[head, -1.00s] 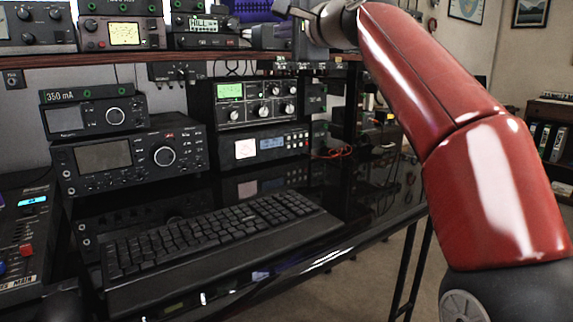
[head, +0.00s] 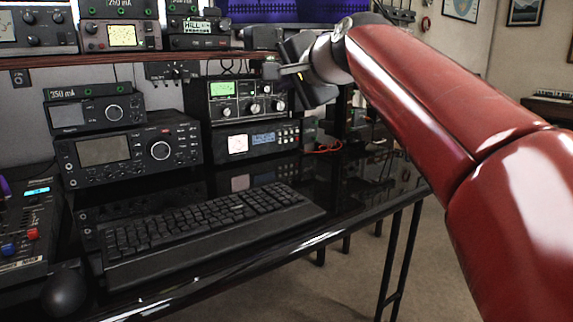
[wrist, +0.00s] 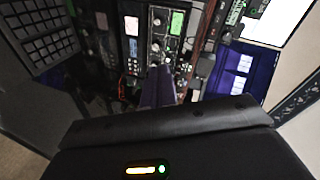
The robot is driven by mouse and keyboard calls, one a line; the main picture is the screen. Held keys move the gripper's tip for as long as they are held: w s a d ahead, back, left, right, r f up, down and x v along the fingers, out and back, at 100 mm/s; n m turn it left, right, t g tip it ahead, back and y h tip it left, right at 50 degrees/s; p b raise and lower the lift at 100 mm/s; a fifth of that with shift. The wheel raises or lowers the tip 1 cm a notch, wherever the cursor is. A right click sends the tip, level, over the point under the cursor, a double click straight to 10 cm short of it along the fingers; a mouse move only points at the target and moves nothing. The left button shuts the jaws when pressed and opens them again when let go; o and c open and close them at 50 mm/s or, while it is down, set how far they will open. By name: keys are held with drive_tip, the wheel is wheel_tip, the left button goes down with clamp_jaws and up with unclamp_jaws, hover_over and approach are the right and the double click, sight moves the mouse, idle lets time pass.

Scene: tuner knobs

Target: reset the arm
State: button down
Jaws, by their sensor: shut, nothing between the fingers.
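My red arm reaches in from the right in the head view. My gripper (head: 282,70) is at its far end, in front of the upper right of the radio stack and near the shelf edge. It is shut and holds nothing. In the wrist view its dark body fills the bottom, and the purple-grey fingers (wrist: 158,88) point toward the equipment. The tuner with a green display and several knobs (head: 240,103) stands just below and behind the gripper. It also shows in the wrist view (wrist: 166,32).
A glossy black desk (head: 345,200) carries a keyboard (head: 200,225), a mouse (head: 64,291) and a large radio (head: 130,150). A mixer (head: 28,230) is at the left. A shelf (head: 120,58) with more devices runs above. Open floor lies right of the desk.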

drive_tip(key=s+d+f+n+g+h, duration=0.2)
drive_tip(key=s+d+f, duration=0.3)
drive_tip(key=s+f, duration=0.4)
drive_tip(key=s+d+f+n+g+h+p, duration=0.1)
drive_tip(key=s+d+f, duration=0.4)
drive_tip(key=s+f, duration=0.5)
drive_tip(key=s+d+f+n+g+h, duration=0.4)
drive_tip(key=s+f, duration=0.5)
drive_tip(key=f, duration=0.8)
drive_tip(key=shift+s+d+f+n+p, duration=0.2)
drive_tip(key=shift+s+d+n+p, duration=0.15)
drive_tip(key=shift+d+n, duration=0.35)
